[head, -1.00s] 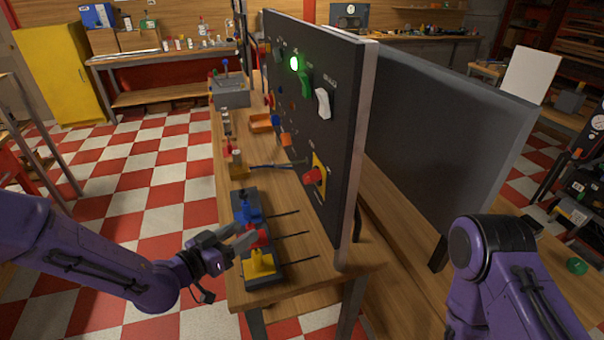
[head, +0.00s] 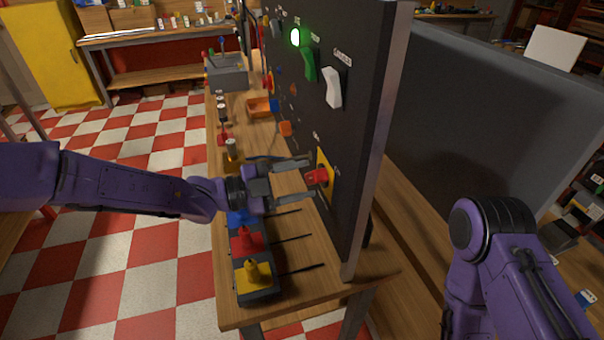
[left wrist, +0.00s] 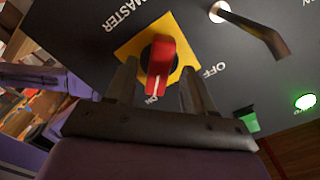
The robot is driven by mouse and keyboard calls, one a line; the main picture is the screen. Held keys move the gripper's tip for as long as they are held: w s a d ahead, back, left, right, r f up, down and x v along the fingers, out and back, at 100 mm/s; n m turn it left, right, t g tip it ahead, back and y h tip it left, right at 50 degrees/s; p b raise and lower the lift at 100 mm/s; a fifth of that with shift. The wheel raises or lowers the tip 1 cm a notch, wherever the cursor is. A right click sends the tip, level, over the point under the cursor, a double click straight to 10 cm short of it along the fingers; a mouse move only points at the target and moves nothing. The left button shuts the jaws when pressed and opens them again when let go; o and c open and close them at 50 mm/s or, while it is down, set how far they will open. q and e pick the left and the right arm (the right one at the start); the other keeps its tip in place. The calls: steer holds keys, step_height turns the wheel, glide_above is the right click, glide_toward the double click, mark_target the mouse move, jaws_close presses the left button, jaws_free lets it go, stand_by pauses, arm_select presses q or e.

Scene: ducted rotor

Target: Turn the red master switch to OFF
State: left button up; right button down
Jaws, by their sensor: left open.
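The red master switch (head: 317,176) is a red knob on a yellow square plate on the near part of the black upright panel (head: 330,120). In the left wrist view the red knob (left wrist: 160,65) has a white mark at its lower end, towards the ON lettering. The OFF lettering (left wrist: 215,70) is to the right of the yellow plate (left wrist: 128,47). My left gripper (head: 309,180) is open in front of the knob. In the left wrist view its fingers (left wrist: 158,75) stand on either side of the knob, with gaps showing. My right gripper is out of view.
A green lit lamp (head: 295,38), a green rocker (head: 309,64) and a white rocker (head: 333,88) are higher on the panel. A box with blue, red and yellow knobs (head: 255,295) sits on the bench below my left arm. A grey screen (head: 480,110) stands behind the panel.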

arm_select(q)
steer(key=shift+d+r, duration=0.1)
steer(key=shift+d, duration=0.3)
jaws_close()
